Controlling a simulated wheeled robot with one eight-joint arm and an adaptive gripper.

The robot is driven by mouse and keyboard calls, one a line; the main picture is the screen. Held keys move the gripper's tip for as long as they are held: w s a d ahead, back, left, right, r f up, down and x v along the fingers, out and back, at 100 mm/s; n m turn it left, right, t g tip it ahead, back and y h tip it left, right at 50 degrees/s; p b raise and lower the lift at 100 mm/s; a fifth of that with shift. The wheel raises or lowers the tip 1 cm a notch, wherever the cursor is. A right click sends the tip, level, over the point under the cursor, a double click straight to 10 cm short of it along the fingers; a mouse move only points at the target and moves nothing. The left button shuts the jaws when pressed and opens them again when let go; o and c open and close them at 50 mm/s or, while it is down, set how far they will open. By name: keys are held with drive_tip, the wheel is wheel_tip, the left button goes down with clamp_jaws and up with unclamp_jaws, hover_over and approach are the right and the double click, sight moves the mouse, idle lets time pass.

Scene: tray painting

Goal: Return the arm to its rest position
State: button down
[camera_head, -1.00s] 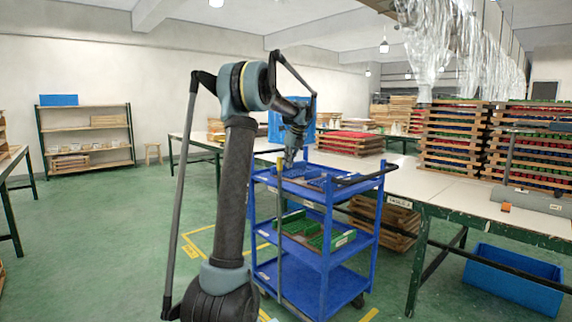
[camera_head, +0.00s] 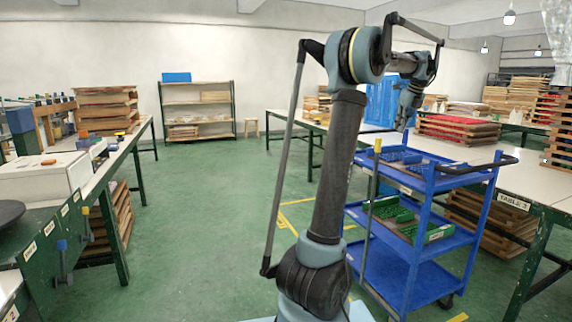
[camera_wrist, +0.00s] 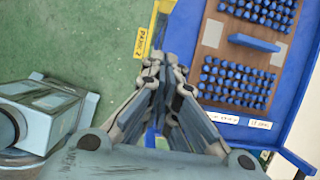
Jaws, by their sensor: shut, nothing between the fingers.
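My arm (camera_head: 339,165) stands in the middle of the head view, its lower link upright and its forearm folded over to the right. My gripper (camera_head: 402,124) hangs from its end, pointing down above the left part of the blue cart (camera_head: 417,256). In the wrist view the fingers of my gripper (camera_wrist: 163,68) come together and are shut with nothing between them.
The cart's top shelf holds a board with rows of blue pieces (camera_wrist: 246,82); green pieces (camera_head: 392,212) lie on its middle shelf. A long table (camera_head: 541,190) runs at right, a work table (camera_head: 133,150) at left. Green floor (camera_head: 225,200) between is free.

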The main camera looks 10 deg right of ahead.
drive_tip(key=s+a+f+n+g, duration=0.1)
drive_tip(key=a+f+n, duration=0.2)
drive_tip(key=a+n, duration=1.25)
drive_tip(key=s+a+f+n, duration=0.1)
drive_tip(key=s+a+f, duration=0.25)
drive_tip(key=a, duration=0.75)
drive_tip(key=s+a+f, duration=0.2)
drive_tip(key=s+a, duration=0.2)
drive_tip(key=a, duration=0.6)
drive_tip(key=s+a+f+n, duration=0.8)
drive_tip(key=s+f+n, duration=0.1)
drive_tip(key=s+f, duration=0.2)
drive_tip(key=s+a+f+n+g, duration=0.1)
drive_tip(key=s+a+f+n, duration=0.7)
drive_tip(key=s+f, duration=0.3)
drive_tip(key=shift+s+a+f+n+h, duration=0.2)
drive_tip(key=shift+f+n+h, duration=0.1)
drive_tip(key=shift+f+n, duration=0.25)
drive_tip(key=shift+a, duration=0.1)
